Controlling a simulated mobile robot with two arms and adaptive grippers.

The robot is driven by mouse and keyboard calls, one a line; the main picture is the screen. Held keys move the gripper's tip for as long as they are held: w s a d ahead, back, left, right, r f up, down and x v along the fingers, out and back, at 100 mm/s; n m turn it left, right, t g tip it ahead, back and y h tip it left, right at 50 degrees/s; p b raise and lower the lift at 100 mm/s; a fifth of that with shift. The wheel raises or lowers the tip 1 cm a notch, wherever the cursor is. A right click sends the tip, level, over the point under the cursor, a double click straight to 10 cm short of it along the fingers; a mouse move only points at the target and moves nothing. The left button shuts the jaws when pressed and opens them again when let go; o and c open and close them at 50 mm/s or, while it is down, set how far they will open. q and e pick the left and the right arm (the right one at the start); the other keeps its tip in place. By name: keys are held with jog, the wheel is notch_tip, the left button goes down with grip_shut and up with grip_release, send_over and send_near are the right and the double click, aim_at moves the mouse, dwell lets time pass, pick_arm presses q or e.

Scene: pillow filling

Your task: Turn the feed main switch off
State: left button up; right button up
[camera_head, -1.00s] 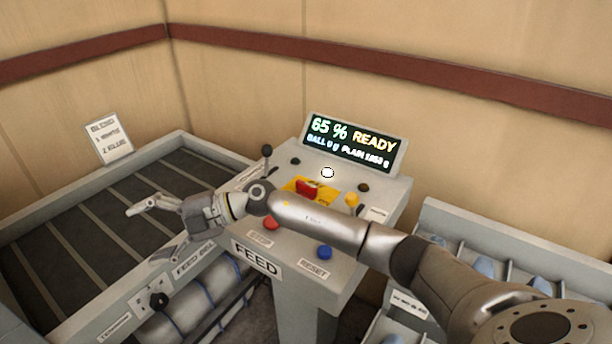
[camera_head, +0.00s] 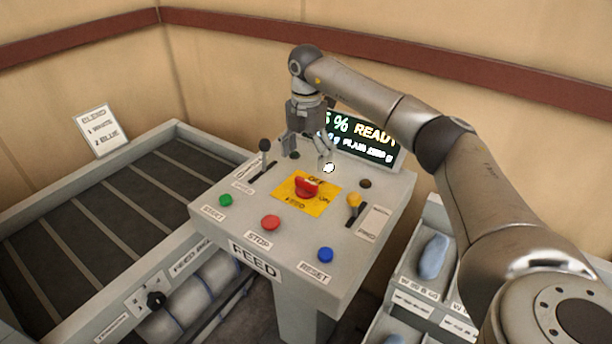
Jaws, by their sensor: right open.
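The feed main switch (camera_head: 306,187) is a red rotary knob on a yellow plate (camera_head: 319,207) in the middle of the console top. The plate carries the words OFF, ON and FEED; the knob's exact pointing is hard to tell. My right gripper (camera_head: 308,157) is open and empty, pointing down above the back of the console, behind the knob and apart from it. Its arm comes in from the right. My left gripper is not in view.
A display (camera_head: 372,143) reading READY stands behind, partly hidden by my arm. A slatted conveyor (camera_head: 90,200) lies left; bins (camera_head: 440,290) stand right.

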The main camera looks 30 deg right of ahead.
aim_at(306, 180)
notch_tip(306, 180, down, 7)
jog(key=shift+p, duration=1)
jog(key=shift+f, duration=0.5)
jog(key=c, duration=1)
